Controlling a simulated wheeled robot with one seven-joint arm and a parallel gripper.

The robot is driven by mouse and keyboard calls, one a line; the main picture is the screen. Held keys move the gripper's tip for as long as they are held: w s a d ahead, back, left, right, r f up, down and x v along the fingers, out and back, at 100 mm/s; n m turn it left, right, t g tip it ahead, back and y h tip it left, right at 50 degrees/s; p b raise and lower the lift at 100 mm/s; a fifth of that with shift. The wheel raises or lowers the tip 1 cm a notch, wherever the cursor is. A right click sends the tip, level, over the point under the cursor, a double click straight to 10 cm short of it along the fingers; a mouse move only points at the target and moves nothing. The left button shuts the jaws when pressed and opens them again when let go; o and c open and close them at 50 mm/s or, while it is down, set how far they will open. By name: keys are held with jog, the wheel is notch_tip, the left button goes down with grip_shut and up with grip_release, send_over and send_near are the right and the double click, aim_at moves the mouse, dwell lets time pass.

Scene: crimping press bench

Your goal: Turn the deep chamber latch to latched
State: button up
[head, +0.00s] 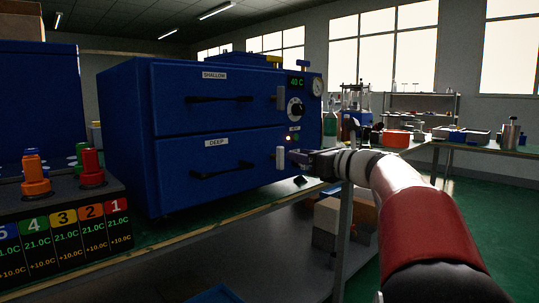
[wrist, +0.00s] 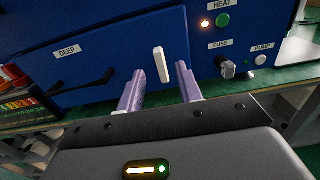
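The blue two-chamber oven stands on the bench, and its lower door (head: 222,168) bears the label DEEP (head: 217,142). The deep chamber latch (head: 280,160) is a pale upright bar at the right edge of that door. In the wrist view the latch (wrist: 161,65) stands nearly upright, leaning slightly, ahead of and between my two purple fingers. My gripper (head: 297,157) is at the right of the latch in the head view. My gripper (wrist: 160,85) is open, with a wide gap between the fingers, and nothing is clasped. Whether a finger touches the latch cannot be told.
The upper SHALLOW door (head: 217,98) has its own latch (head: 280,97). The deep door handle (wrist: 85,82) is left. A numbered controller (head: 65,225) sits front left.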

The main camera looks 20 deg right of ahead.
aim_at(283, 152)
jog(key=p+x, duration=0.1)
jog(key=x, duration=0.6)
jog(key=shift+w+a+f, duration=0.1)
jog(key=shift+w, duration=0.2)
jog(key=shift+c, duration=0.3)
grip_shut()
